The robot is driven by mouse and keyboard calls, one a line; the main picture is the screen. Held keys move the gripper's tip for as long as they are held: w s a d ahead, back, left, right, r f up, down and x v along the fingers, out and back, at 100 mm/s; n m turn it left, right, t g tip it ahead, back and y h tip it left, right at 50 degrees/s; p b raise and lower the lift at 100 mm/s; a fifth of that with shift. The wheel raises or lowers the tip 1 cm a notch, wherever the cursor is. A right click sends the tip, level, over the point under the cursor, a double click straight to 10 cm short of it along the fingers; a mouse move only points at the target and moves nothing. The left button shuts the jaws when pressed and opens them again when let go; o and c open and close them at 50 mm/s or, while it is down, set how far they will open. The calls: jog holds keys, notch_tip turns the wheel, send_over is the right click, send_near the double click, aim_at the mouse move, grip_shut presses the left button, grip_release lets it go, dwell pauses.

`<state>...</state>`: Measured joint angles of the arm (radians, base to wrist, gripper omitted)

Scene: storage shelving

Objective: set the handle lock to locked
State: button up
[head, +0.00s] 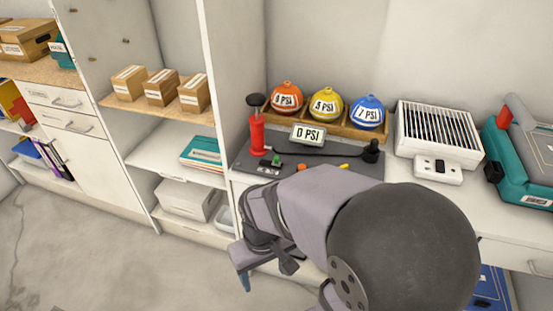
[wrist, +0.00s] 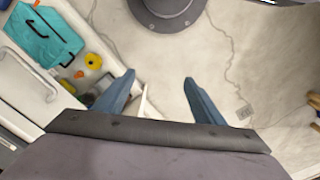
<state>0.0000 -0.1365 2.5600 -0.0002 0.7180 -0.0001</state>
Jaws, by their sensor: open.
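A pump station sits on the dark grey mat (head: 232,163) on the counter, in the head view. It has a red pump (head: 257,133) with a black top handle (head: 256,100), a gauge display (head: 308,134) reading 0 PSI, and a small green part (head: 277,161). A black hose runs to a black fitting (head: 371,150) at the right. I cannot tell which part is the handle lock or how it is set. My gripper (wrist: 158,80) is open and empty, with its blue fingers apart above the floor. In the head view it is low in front of the counter, away from the pump.
Orange (head: 286,97), yellow (head: 326,104) and blue (head: 367,111) balls stand in a wooden rack behind the mat. A white grilled box (head: 438,128) and a teal machine (head: 518,160) stand to the right. Shelves with cartons (head: 161,88) are left. Floor (head: 95,255) is open.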

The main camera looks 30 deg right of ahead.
aim_at(278, 157)
jog(key=c, duration=0.5)
jog(key=shift+w, duration=0.1)
jog(key=c, duration=0.3)
jog(key=w+d+r+m+t+y+p, duration=0.1)
jog(key=w+d+r+m+y+p, duration=0.25)
jog(key=w+m, duration=0.4)
jog(key=w+d+r+m+y+p, duration=0.2)
jog(key=w+r+m+y, duration=0.15)
jog(key=w+m, duration=0.4)
jog(key=w+d+m+t+y, duration=0.1)
jog(key=w+d+m+t, duration=0.1)
jog(key=d+m+t, duration=0.1)
jog(key=w+d+r+m+t+p, duration=0.1)
jog(key=w+d+m+t, duration=0.1)
jog(key=d+m, duration=0.3)
jog(key=w+d+r+m+t+y+p, duration=0.1)
jog(key=w+d+m+t, duration=0.2)
jog(key=d, duration=0.5)
jog(key=shift+w+d+r+m+t+y, duration=0.15)
jog(key=shift+d+m+t+y, duration=0.15)
jog(key=shift+d+m, duration=0.15)
jog(key=shift+p+x, duration=0.45)
jog(key=shift+x, duration=3.3)
jog(key=shift+a, duration=0.1)
